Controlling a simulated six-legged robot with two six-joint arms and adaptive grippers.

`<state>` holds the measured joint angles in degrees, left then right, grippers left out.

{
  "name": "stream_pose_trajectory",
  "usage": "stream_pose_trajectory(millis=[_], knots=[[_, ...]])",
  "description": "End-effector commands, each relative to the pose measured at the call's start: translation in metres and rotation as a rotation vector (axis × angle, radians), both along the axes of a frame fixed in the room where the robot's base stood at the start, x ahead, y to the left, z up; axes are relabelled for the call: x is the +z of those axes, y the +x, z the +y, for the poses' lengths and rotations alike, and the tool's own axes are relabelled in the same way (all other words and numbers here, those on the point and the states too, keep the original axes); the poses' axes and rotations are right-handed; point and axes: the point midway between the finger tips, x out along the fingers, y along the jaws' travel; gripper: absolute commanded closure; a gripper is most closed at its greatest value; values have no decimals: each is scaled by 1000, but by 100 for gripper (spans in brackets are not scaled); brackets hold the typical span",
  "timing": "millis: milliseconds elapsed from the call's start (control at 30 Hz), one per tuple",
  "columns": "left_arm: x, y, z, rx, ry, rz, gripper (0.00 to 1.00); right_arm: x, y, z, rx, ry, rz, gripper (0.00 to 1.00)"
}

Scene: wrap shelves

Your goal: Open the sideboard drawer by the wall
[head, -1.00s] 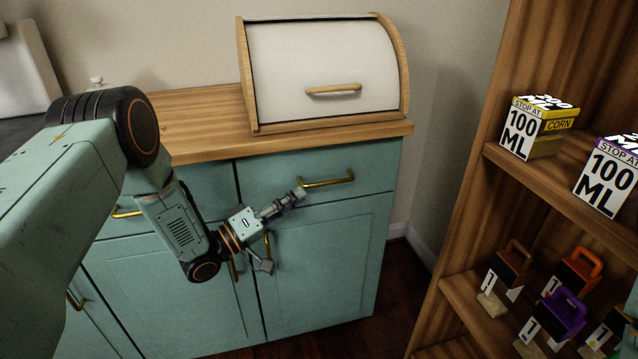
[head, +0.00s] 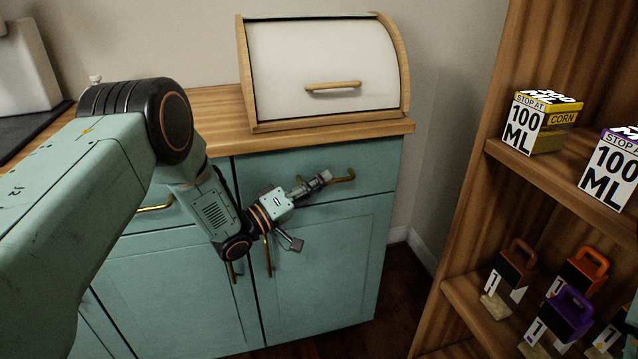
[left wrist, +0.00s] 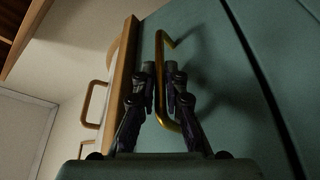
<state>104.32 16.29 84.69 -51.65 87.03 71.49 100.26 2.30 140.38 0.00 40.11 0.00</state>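The teal sideboard (head: 315,270) stands against the wall. Its right-hand drawer (head: 380,183), nearest the wall corner, looks shut, its front flush with the cabinet. That drawer's brass bar handle (head: 344,178) is partly hidden by my left gripper (head: 322,180). In the left wrist view, the handle (left wrist: 160,45) runs past the fingertips of my left gripper (left wrist: 161,72), and its bar shows in the narrow gap between them. The fingers are slightly apart; I cannot tell whether they touch the bar. My right gripper is not in view.
A bread box (head: 325,70) with a white front sits on the wooden top (head: 210,120). A wooden shelf unit (head: 470,190) stands close on the right, holding boxes (head: 540,122) and small handled items (head: 568,312). Floor shows between sideboard and shelf.

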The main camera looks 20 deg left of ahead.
Motion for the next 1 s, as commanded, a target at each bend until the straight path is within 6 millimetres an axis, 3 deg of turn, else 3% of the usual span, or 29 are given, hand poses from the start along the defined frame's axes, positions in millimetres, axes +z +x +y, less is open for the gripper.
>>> stream_pose_trajectory(millis=[1000], knots=[[0, -4, -3, -2, -2, 1, 100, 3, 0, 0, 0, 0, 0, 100]])
